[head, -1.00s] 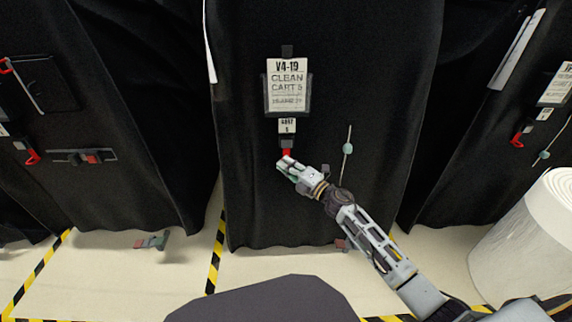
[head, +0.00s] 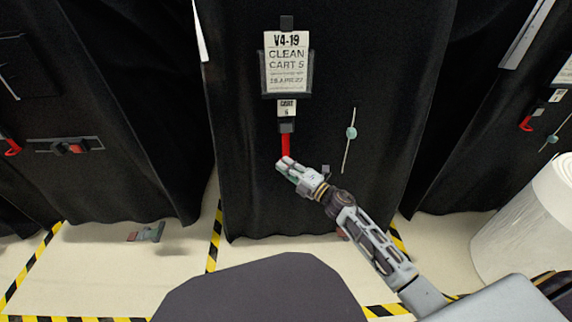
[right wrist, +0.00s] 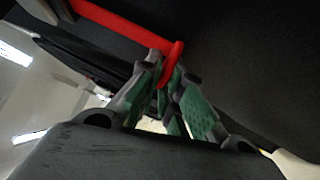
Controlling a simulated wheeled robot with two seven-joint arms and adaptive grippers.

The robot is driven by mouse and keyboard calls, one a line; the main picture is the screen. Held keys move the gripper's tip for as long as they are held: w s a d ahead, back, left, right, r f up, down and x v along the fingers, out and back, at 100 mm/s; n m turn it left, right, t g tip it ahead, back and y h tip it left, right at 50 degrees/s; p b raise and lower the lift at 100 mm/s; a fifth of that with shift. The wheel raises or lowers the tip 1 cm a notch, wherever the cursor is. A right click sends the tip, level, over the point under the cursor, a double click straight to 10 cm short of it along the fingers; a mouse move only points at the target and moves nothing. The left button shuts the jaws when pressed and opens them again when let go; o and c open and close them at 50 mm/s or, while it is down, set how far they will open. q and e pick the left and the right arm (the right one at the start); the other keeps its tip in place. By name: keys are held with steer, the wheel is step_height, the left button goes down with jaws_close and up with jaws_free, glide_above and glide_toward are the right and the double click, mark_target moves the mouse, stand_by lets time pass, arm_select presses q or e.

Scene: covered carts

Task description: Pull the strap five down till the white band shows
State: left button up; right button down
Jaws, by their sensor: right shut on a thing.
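The red strap (head: 286,145) hangs from a dark buckle (head: 286,127) below a small tag (head: 287,108) marked 5 on the black covered cart labelled CLEAN CART 5. A length of plain red shows between buckle and gripper; I see no white band on it. My right gripper (head: 283,166) is shut on the strap's lower end. In the right wrist view the red strap (right wrist: 115,24) runs to a loop between the green-padded fingers (right wrist: 172,85). My left gripper is not in view.
A label card (head: 287,62) hangs above the strap. A thin cord with a pale green bead (head: 351,132) hangs to the right. Other covered carts stand on both sides, with a white roll (head: 530,225) at right. Yellow-black tape (head: 215,235) marks the floor.

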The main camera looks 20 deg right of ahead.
step_height(320, 180, down, 4)
steer(key=shift+s+f+b, duration=0.1)
steer(key=shift+b, duration=0.85)
steer(key=c, duration=1.6)
jaws_free()
steer(key=shift+o, duration=0.2)
steer(key=v, duration=1.2)
